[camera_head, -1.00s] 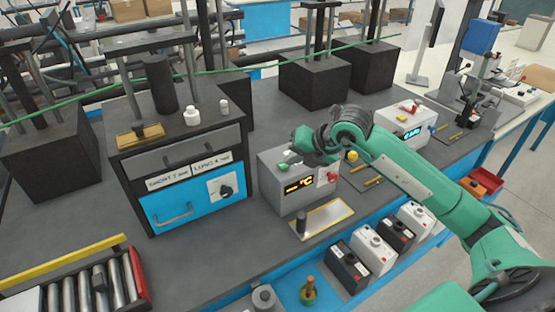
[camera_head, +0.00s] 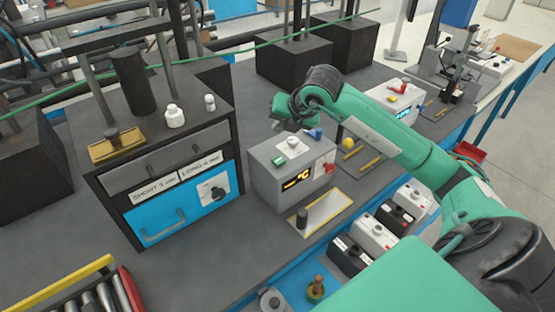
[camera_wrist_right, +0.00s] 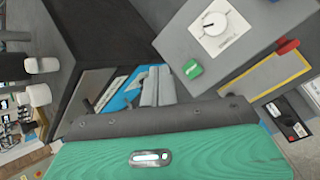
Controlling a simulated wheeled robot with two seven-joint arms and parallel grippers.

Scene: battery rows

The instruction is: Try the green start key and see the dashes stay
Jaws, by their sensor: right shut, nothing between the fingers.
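The grey control box (camera_head: 262,184) stands on the bench with an amber display (camera_head: 297,182) that shows what look like dashes and °C. The green start key (camera_head: 279,160) is on its top, beside a white dial (camera_head: 292,146); a red key (camera_head: 328,168) is at its right front edge. In the right wrist view the green key (camera_wrist_right: 193,69) is in plain sight and nothing touches it. My right gripper (camera_head: 287,124) is shut and empty, above and behind the box; its fingers (camera_wrist_right: 156,86) are together, apart from the key. My left gripper is not in view.
A dark cabinet with a blue drawer (camera_head: 190,205) stands left of the box. A yellow-edged tray (camera_head: 326,212) lies in front of it. A second white box (camera_head: 394,103) is beyond my right arm. Black and white cells (camera_head: 374,236) line the front.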

